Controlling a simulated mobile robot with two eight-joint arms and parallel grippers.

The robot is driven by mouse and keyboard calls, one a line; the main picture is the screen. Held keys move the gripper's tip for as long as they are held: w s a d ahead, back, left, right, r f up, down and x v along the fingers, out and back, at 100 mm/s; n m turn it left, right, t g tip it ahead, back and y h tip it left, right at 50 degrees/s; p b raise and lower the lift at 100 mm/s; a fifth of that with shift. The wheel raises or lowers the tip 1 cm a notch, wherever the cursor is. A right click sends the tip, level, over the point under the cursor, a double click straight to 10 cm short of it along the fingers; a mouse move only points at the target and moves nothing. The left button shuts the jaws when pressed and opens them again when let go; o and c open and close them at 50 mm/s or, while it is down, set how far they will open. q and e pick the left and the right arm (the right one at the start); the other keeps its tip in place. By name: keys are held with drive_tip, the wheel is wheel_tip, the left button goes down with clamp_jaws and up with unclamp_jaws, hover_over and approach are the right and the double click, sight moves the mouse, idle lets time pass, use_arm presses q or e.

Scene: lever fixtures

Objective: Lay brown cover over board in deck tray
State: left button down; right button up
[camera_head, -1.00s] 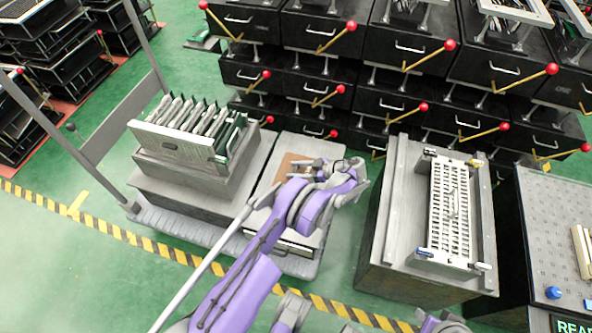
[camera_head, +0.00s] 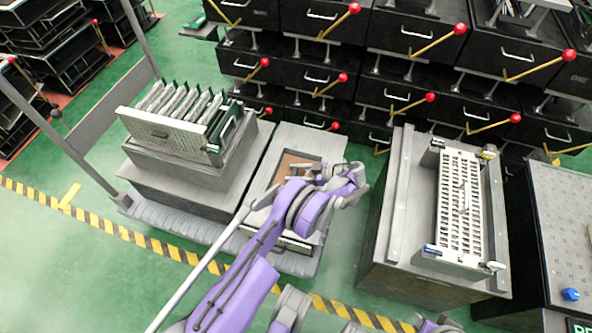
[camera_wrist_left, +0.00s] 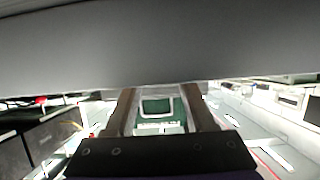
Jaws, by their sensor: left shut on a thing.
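The brown cover (camera_head: 293,164) shows as a flat brown patch within the grey deck tray (camera_head: 312,139), at the middle of the head view. My left gripper (camera_head: 312,174) is over its right side, and my purple wrist hides part of the cover and tray. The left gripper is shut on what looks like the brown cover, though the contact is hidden. In the left wrist view its two fingers (camera_wrist_left: 160,108) stand apart beneath a broad grey surface. My right gripper does not show clearly.
A rack of upright boards (camera_head: 180,128) stands on a grey block left of the tray. A white lattice frame (camera_head: 460,205) lies on a grey stand at the right. Black drawers with red-knobbed levers (camera_head: 330,85) line the back. Green floor separates the cart and stand.

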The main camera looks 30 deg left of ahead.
use_arm(q)
drive_tip(key=shift+f+b, duration=0.4)
drive_tip(key=shift+f, duration=0.3)
drive_tip(key=shift+c, duration=0.9)
unclamp_jaws()
drive_tip(key=shift+d, duration=0.1)
drive_tip(key=p+v, duration=0.1)
drive_tip(key=v, duration=0.9)
drive_tip(key=shift+w+d+r+p, duration=0.1)
drive_tip(key=shift+d+r+p, duration=0.1)
drive_tip(key=shift+d+p, duration=0.1)
